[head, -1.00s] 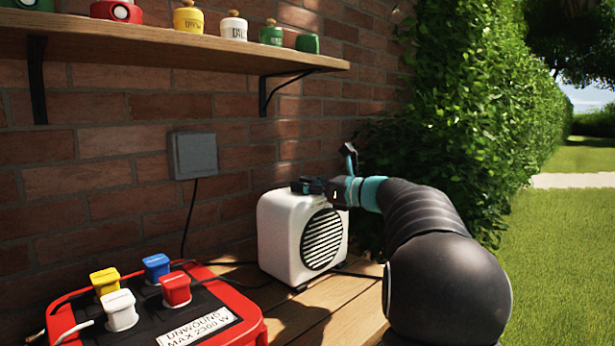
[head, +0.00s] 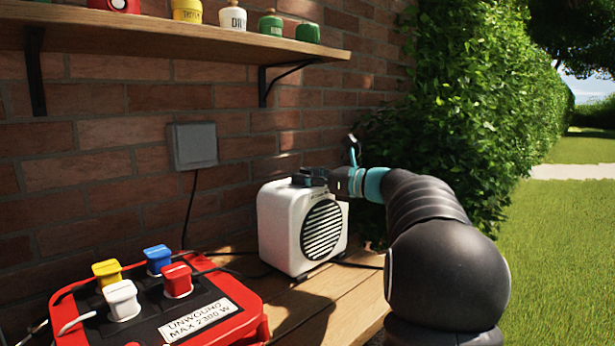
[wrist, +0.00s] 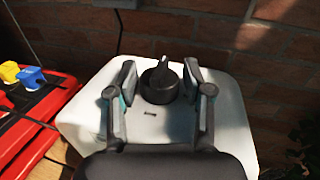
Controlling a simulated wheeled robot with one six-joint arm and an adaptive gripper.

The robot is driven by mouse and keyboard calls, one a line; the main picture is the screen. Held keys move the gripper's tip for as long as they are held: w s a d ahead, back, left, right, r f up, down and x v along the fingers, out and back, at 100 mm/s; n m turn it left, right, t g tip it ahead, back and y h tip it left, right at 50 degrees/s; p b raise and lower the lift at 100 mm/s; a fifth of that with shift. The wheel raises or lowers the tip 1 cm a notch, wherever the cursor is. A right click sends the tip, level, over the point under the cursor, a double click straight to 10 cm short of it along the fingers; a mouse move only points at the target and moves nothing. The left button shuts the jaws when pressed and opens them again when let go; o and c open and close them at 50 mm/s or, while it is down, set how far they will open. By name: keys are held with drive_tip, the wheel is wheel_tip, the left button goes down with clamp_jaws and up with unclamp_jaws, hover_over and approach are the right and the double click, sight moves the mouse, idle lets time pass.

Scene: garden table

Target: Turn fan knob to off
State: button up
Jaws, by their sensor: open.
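The white fan (head: 282,229) stands on the wooden table against the brick wall, its round black grille (head: 321,230) facing front right. Its black knob (wrist: 159,84) sits on the top face in the wrist view, with a raised ridge pointing toward the wall. My gripper (wrist: 158,76) is open above the fan's top, one finger on each side of the knob, with a visible gap on both sides. In the head view my gripper (head: 312,176) is over the fan's top and hides the knob.
A red power box (head: 258,324) with yellow, blue, white and red plugs stands at the front left. A shelf (head: 180,42) with several jars is above. A grey wall box (head: 193,146) has a hanging cable. Ivy (head: 450,110) grows at right.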

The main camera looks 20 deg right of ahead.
drive_tip(key=v, duration=1.1)
drive_tip(key=shift+s, duration=0.25)
drive_tip(key=shift+s+d, duration=0.1)
drive_tip(key=shift+d, duration=0.1)
